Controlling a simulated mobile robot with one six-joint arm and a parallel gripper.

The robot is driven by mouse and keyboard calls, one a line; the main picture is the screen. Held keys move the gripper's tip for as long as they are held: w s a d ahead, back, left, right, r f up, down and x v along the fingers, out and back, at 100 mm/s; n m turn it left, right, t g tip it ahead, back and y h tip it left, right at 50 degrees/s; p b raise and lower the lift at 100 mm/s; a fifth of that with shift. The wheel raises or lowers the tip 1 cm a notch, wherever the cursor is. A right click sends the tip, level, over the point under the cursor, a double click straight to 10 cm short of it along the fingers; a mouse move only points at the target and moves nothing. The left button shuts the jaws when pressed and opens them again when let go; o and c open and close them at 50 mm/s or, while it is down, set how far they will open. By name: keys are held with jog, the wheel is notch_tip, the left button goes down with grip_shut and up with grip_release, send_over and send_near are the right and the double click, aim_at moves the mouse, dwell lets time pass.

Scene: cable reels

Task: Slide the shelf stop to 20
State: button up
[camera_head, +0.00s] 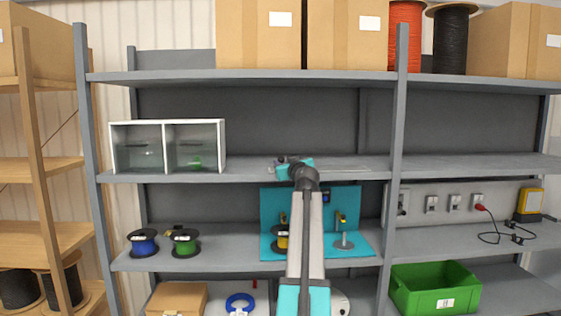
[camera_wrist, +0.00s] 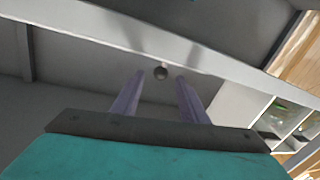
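In the wrist view a small dark round knob (camera_wrist: 160,73), which looks like the shelf stop's knob, shows just below a pale metal strip (camera_wrist: 130,38). My gripper (camera_wrist: 160,76) has its two purple fingers apart, one on each side of the knob, with gaps between. I cannot tell how deep the knob sits between the fingertips. In the head view my gripper (camera_head: 283,161) is at the front of the middle shelf (camera_head: 250,174), by a thin pale strip (camera_head: 345,168) on that shelf. My arm hides the stop there. No scale figures are readable.
A white divided box (camera_head: 165,123) stands left on the same shelf; it also shows right in the wrist view (camera_wrist: 232,100). Below are a teal panel (camera_head: 345,200), a blue reel (camera_head: 143,242), a green reel (camera_head: 185,242) and a green crate (camera_head: 433,288). The shelf right of my gripper looks clear.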

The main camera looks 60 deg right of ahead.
jog(key=shift+x, duration=1.25)
